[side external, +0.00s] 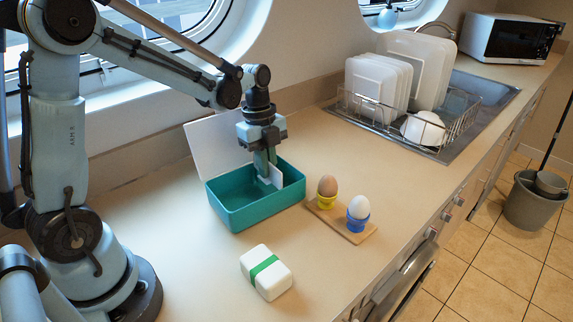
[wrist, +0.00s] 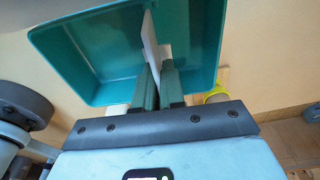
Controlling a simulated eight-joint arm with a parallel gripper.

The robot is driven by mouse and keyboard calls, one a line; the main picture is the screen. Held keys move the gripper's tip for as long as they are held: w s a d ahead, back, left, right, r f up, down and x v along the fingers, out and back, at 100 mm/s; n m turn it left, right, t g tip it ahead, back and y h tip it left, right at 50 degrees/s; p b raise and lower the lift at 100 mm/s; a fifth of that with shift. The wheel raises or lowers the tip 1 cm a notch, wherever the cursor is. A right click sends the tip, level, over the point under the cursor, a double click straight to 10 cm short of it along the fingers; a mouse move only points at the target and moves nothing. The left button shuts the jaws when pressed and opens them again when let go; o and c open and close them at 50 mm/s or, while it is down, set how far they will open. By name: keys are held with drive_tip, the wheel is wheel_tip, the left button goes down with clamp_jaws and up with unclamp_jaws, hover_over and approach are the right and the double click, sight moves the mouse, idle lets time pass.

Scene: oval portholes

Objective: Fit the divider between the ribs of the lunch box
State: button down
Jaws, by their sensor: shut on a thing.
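The lunch box (side external: 240,216) is a teal open box on the counter, with a white lid (side external: 214,147) standing raised behind it. My gripper (side external: 266,172) reaches down into the box near its right part. It is shut on the divider (side external: 275,178), a thin white plate. In the wrist view the divider (wrist: 149,45) stands upright between my fingers (wrist: 157,75) and crosses the box (wrist: 88,100). The ribs cannot be made out in either view. I cannot tell whether the divider's lower edge touches the box floor.
A wooden board (side external: 343,221) with two eggs in yellow and blue cups stands close to the box's right. A white case with a green band (side external: 266,272) lies in front. A dish rack (side external: 405,115) stands farther back.

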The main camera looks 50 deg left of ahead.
drive_tip(key=shift+r, duration=0.2)
drive_tip(key=shift+r, duration=0.3)
idle(0.3)
drive_tip(key=c, duration=0.8)
unclamp_jaws()
drive_tip(key=shift+o, duration=0.2)
drive_tip(key=shift+r, duration=0.15)
drive_tip(key=shift+r, duration=3.4)
